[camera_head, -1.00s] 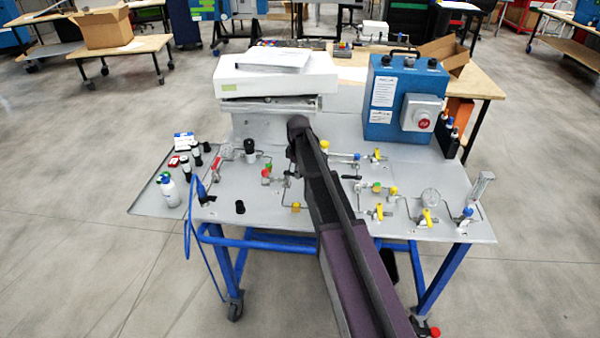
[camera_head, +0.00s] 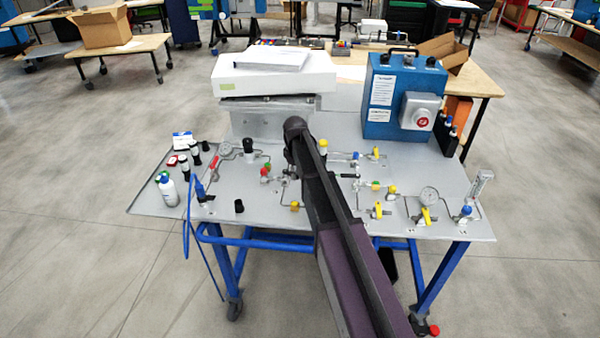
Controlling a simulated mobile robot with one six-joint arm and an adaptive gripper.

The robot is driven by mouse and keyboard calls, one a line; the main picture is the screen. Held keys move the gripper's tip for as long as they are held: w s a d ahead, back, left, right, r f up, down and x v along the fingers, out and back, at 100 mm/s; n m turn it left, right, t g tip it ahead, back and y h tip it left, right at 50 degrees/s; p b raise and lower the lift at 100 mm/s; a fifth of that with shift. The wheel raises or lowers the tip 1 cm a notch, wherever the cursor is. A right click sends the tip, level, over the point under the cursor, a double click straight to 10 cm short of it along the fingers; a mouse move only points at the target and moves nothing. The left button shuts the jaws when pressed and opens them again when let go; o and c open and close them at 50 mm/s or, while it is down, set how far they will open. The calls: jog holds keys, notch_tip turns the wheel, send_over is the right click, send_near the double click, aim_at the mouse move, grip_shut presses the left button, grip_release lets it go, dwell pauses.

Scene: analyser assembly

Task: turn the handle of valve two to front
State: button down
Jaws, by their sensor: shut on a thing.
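My arm (camera_head: 335,220) reaches from the bottom of the view over the middle of the grey bench top (camera_head: 265,218). Its dark upper end (camera_head: 294,128) stands in front of the rear panel. My gripper is hidden behind the arm, so its jaws and whatever they touch do not show. Several valves with yellow handles stand right of the arm, among them a back one (camera_head: 376,153), a front one (camera_head: 377,211) and one at front right (camera_head: 426,215). No readable label shows which is valve two. A small dark bar (camera_head: 348,175) shows just right of the arm.
A blue box with a red button (camera_head: 395,95) stands at the back right, and a white analyser (camera_head: 275,78) at the back left. Bottles (camera_head: 168,190) and dark vials stand on the left. A round gauge (camera_head: 429,195) and thin tubes occupy the right.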

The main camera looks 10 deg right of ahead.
jog(key=a+m, duration=0.1)
jog(key=m, duration=0.2)
jog(key=shift+s+a+m, duration=0.25)
jog(key=shift+a+m, duration=0.05)
jog(key=shift+a, duration=0.1)
jog(key=a+m, duration=0.1)
jog(key=m, duration=0.1)
jog(key=shift+s+m, duration=0.1)
jog(key=shift+m, duration=0.2)
jog(key=m, duration=0.1)
jog(key=a+m, duration=0.1)
jog(key=m, duration=0.1)
jog(key=a+m, duration=0.1)
jog(key=m, duration=0.1)
jog(key=shift+m, duration=0.3)
jog(key=c, duration=0.6)
grip_release()
